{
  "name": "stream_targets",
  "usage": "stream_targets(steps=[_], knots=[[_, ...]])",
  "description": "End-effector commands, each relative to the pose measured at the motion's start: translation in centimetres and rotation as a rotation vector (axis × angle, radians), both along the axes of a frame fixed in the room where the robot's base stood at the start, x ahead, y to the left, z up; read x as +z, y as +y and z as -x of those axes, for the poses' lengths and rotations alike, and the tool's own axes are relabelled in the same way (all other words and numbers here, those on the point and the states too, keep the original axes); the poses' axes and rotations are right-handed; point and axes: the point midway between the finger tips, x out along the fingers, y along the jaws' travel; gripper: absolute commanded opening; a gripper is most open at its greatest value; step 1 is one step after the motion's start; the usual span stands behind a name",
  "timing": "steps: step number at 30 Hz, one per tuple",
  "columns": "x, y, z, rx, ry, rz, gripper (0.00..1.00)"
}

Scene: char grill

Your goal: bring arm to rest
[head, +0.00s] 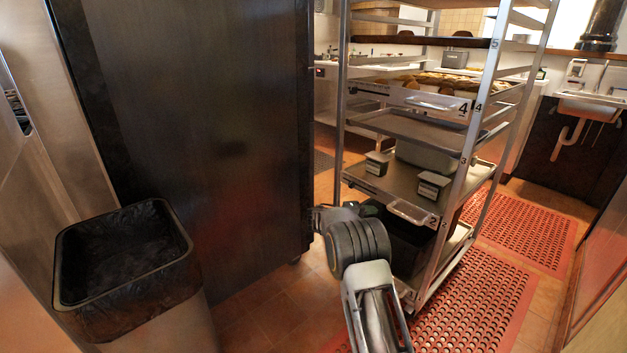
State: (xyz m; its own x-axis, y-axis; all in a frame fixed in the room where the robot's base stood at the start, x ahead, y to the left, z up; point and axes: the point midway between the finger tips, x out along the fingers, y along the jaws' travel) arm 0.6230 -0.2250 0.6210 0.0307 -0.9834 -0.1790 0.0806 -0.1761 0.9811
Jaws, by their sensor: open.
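My arm rises from the bottom middle of the head view, between a dark cabinet and a metal rack. Its far end, with my gripper (319,216), is small and dark beside the cabinet's right edge. The gripper is open, and I see nothing held in it. The fingertips are hard to make out, and I cannot tell if they touch the cabinet.
The tall dark cabinet (200,130) stands left of the arm. The wheeled rack (456,190) with numbered trays is close on the right. A black-lined bin (125,318) stands front left. Red perforated mats (480,305) cover floor at right. A sink (590,105) is far right.

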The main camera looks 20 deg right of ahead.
Motion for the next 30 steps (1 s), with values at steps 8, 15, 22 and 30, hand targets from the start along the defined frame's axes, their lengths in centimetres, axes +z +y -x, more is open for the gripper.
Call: stream_targets(steps=[8,15,22,30], knots=[[6.7,1.2,2.4,-0.019,-0.005,-0.122,0.41],[20.1,6.0,10.6,-0.036,-0.020,-0.493,0.41],[30.4,12.5,19.7,0.007,-0.085,-0.868,0.41],[37.9,19.1,28.0,0.086,-0.199,-1.212,0.41]])
